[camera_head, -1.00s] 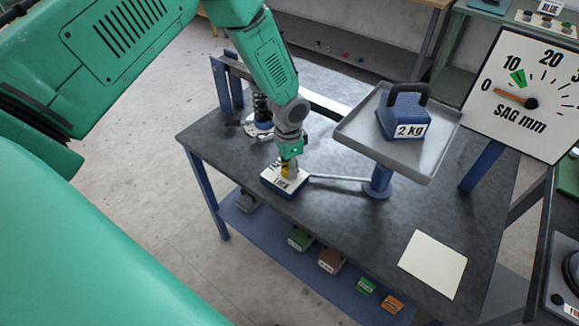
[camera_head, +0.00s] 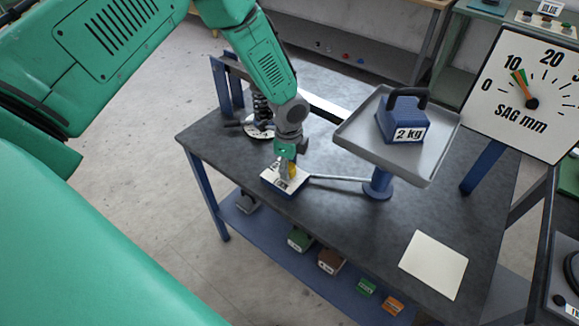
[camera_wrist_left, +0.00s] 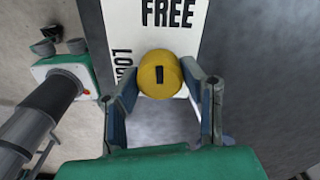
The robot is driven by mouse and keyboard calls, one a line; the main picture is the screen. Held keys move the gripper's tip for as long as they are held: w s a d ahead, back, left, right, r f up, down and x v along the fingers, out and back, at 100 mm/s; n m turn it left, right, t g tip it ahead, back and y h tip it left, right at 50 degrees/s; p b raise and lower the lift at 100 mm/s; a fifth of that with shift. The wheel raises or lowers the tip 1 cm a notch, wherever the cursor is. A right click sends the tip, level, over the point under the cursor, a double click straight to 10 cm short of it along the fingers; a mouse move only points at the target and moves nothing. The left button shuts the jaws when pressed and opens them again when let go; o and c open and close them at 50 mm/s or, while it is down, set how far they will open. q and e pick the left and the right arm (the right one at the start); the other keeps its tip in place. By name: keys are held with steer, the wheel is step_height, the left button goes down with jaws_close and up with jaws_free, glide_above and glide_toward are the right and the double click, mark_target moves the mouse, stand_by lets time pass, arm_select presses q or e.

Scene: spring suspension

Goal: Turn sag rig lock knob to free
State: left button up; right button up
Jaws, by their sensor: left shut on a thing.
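The yellow lock knob (camera_wrist_left: 158,72) sits on a blue block with a white label plate (camera_wrist_left: 182,20), which also shows in the head view (camera_head: 300,183). The plate reads FREE, and a partly hidden word that seems to be LOCK runs sideways. The black mark on the knob points up toward FREE in the wrist view. My left gripper (camera_head: 287,162) comes down from above, with one finger on each side of the knob, shut on it. In the head view the fingers hide part of the knob. My right gripper is not in view.
The sag dial (camera_head: 528,95) has its needle at the green mark. A blue 2 kg weight (camera_head: 402,118) rests on the grey tray (camera_head: 360,135). A coil spring (camera_head: 262,106) stands behind my gripper. A blank pale sheet (camera_head: 433,264) lies at the front right.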

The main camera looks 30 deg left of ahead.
arm_select(q)
steer(key=shift+s+a+f+m, duration=0.1)
steer(key=shift+s+m, duration=0.05)
steer(key=shift+m, duration=0.25)
steer(key=o, duration=0.9)
steer(key=shift+o, duration=1.2)
steer(key=shift+a, duration=0.1)
steer(key=shift+w+r, duration=0.2)
step_height(320, 180, up, 11)
steer(key=shift+r, duration=0.2)
